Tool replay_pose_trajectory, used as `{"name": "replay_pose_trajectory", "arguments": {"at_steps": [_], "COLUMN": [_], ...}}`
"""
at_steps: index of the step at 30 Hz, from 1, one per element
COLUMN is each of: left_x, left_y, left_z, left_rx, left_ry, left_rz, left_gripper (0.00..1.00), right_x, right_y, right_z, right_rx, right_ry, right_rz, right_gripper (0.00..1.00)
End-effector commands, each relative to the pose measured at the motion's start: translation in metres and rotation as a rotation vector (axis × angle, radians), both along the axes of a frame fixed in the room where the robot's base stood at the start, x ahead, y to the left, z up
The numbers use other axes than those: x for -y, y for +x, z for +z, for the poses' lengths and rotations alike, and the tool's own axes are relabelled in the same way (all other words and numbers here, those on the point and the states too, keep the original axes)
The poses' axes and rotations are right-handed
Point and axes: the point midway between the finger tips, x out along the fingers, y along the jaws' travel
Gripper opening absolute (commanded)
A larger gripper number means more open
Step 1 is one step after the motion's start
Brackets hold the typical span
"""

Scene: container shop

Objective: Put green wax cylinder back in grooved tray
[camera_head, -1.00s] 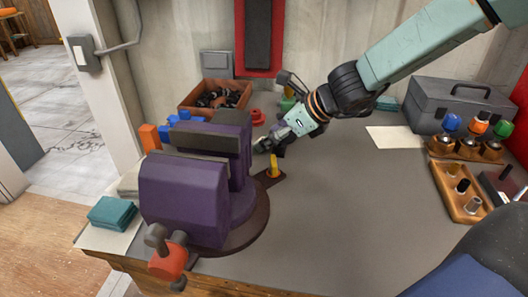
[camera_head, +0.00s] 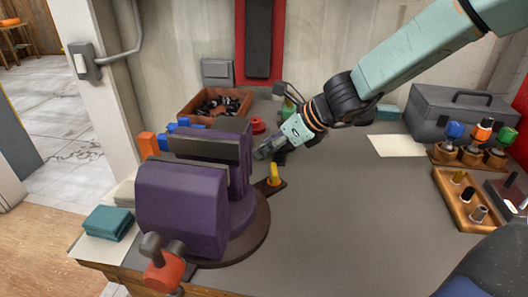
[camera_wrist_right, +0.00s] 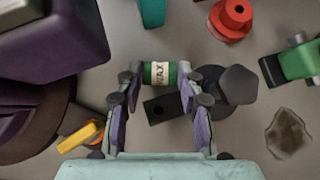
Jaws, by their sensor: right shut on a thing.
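My right gripper (camera_wrist_right: 160,75) is shut on the green wax cylinder (camera_wrist_right: 160,73), which has a cream label reading WAX and lies crosswise between the fingertips. In the head view my right gripper (camera_head: 264,152) is just right of the purple vise (camera_head: 185,208), and the cylinder is not visible there. A wooden tray (camera_head: 447,196) at the right holds several small dark, yellow and silver pieces; I cannot tell for sure that it is the grooved tray. My left gripper is not in view.
A yellow peg (camera_head: 274,175) stands beside the vise base. A red stepped piece (camera_wrist_right: 231,18) and a green-and-black tool (camera_wrist_right: 298,62) lie near the gripper. A grey toolbox (camera_head: 462,115) and colored-handled tools stand at right. The middle of the bench is clear.

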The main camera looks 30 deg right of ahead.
Motion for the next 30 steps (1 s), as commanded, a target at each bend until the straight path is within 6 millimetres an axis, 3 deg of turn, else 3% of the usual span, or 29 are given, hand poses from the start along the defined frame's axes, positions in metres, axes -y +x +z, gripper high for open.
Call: {"name": "replay_pose_trajectory", "arguments": {"at_steps": [3,14,30], "left_x": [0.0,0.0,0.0], "left_y": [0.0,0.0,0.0], "left_z": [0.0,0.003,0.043], "left_rx": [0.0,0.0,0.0], "left_ry": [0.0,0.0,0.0], "left_rz": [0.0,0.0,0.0], "left_gripper": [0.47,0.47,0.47], "right_x": [0.0,0.0,0.0], "right_y": [0.0,0.0,0.0], "right_z": [0.0,0.003,0.048], "right_rx": [-0.001,0.0,-0.001], "right_ry": [0.0,0.001,0.001], "right_rz": [0.001,0.001,0.0], "right_gripper": [0.13,0.12,0.12]}}
